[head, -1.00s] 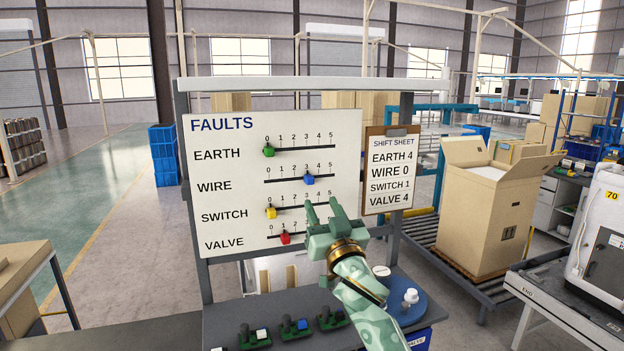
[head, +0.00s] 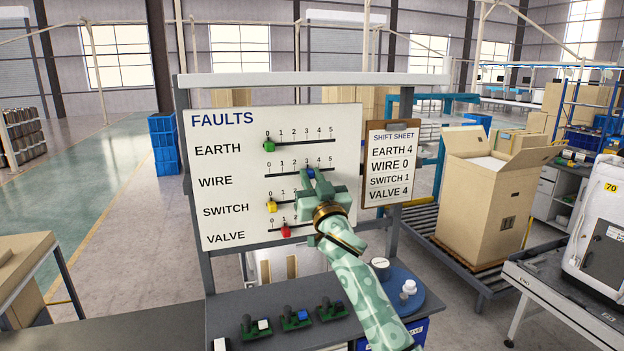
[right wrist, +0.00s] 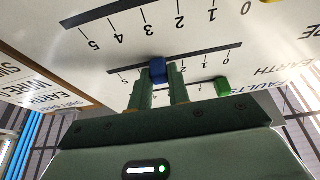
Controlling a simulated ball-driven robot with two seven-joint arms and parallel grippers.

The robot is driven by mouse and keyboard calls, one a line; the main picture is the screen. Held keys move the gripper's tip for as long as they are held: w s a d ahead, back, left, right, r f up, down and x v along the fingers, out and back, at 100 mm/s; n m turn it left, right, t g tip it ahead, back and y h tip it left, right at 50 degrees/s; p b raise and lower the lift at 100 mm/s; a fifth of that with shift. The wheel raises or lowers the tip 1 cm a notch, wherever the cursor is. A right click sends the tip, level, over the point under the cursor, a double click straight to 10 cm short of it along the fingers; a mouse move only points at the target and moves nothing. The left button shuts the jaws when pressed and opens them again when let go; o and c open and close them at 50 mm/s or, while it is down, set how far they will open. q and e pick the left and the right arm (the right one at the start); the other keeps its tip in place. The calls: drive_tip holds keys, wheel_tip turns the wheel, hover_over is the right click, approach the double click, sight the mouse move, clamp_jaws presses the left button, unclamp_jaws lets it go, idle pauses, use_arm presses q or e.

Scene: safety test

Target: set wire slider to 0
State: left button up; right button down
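The FAULTS board (head: 230,150) has four slider rows. The WIRE slider's blue knob (head: 310,173) stands near 3 on its scale. My right gripper (head: 308,181) is in front of this knob and partly covers the WIRE and SWITCH rows. In the right wrist view, which is upside down, the blue knob (right wrist: 157,70) shows at the fingertips, between two separated fingers (right wrist: 160,88). The gripper is open; I cannot tell whether a finger touches the knob. My left gripper is not in view.
The green EARTH knob (head: 268,146), yellow SWITCH knob (head: 271,207) and red VALVE knob (head: 286,231) sit near the board. The shift sheet (head: 390,165) reads EARTH 4, WIRE 0, SWITCH 1, VALVE 4. A bench (head: 235,311) with small parts stands below.

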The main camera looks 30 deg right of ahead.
sight(266, 172)
drive_tip(key=a+b, duration=0.1)
drive_tip(key=a, duration=0.1)
drive_tip(key=w+a+b, duration=0.1)
drive_tip(key=a, duration=0.2)
drive_tip(key=w+a+b, duration=0.1)
drive_tip(key=a, duration=0.2)
drive_tip(key=shift+a+f, duration=0.2)
drive_tip(key=shift+a, duration=0.05)
drive_tip(key=shift+w+a, duration=0.1)
drive_tip(key=shift+a, duration=0.25)
drive_tip(key=shift+d+r, duration=0.1)
drive_tip(key=shift+d, duration=0.1)
drive_tip(key=shift+a, duration=0.1)
drive_tip(key=c, duration=1.3)
unclamp_jaws()
drive_tip(key=shift+a, duration=0.2)
